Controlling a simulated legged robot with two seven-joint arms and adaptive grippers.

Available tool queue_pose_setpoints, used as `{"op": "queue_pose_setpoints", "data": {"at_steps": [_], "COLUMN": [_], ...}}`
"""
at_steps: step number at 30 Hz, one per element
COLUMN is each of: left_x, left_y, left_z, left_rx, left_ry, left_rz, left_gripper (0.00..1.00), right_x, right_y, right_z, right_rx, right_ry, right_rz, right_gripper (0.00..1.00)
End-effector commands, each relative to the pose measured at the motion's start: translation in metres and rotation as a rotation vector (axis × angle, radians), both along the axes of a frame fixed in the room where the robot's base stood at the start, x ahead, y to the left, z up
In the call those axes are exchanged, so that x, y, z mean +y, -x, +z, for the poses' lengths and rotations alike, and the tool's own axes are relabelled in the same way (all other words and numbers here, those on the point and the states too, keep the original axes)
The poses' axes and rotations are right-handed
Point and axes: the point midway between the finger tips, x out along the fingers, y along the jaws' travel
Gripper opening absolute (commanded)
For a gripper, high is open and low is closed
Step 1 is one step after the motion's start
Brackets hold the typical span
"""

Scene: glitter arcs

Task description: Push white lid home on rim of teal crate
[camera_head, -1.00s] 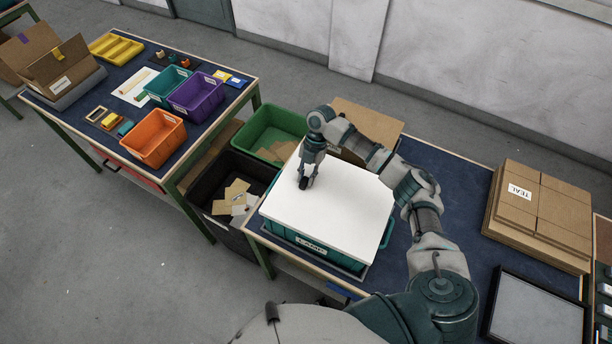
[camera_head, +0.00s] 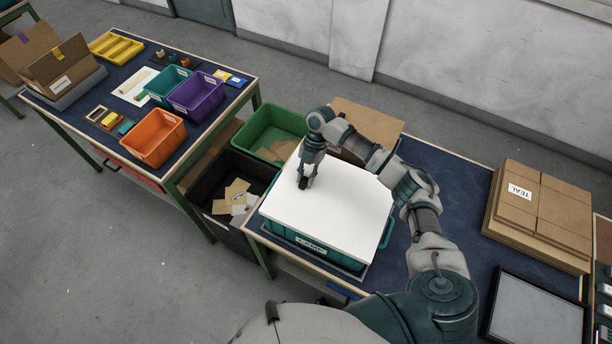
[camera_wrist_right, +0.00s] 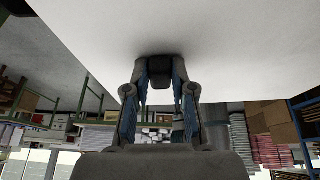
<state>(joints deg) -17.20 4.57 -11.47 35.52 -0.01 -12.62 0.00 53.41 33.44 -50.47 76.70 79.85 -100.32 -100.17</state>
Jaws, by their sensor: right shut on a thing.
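The white lid (camera_head: 340,205) lies over the top of the teal crate (camera_head: 310,244) and covers its opening. The crate's labelled front wall and a handle at its right show below the lid. I cannot tell whether the lid is fully seated all round. My right gripper (camera_head: 304,183) points down at the far left part of the lid. It is shut on a small dark block (camera_wrist_right: 160,70), which appears to touch the lid's face; the lid fills the top of the right wrist view (camera_wrist_right: 235,45). My left gripper is out of view.
A green bin (camera_head: 262,130) and a black bin (camera_head: 222,190) stand left of the crate's table. Flat cardboard (camera_head: 540,215) and a grey black-framed panel (camera_head: 537,308) lie to the right. The blue tabletop (camera_head: 450,185) between is clear.

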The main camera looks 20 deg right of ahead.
Motion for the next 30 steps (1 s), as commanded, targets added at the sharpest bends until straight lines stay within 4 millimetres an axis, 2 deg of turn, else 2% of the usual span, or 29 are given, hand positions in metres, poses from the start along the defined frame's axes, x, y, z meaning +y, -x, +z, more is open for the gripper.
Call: {"op": "queue_pose_setpoints", "data": {"at_steps": [28,29,30], "left_x": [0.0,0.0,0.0], "left_y": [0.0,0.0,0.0], "left_z": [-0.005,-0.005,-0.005], "left_rx": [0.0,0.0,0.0], "left_ry": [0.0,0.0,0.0], "left_rz": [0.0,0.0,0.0], "left_gripper": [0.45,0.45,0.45], "right_x": [0.0,0.0,0.0], "right_y": [0.0,0.0,0.0], "right_z": [-0.01,-0.01,-0.01], "right_rx": [0.0,0.0,0.0], "right_ry": [0.0,0.0,0.0], "right_rz": [0.0,0.0,0.0], "right_gripper": [0.0,0.27,0.37]}}
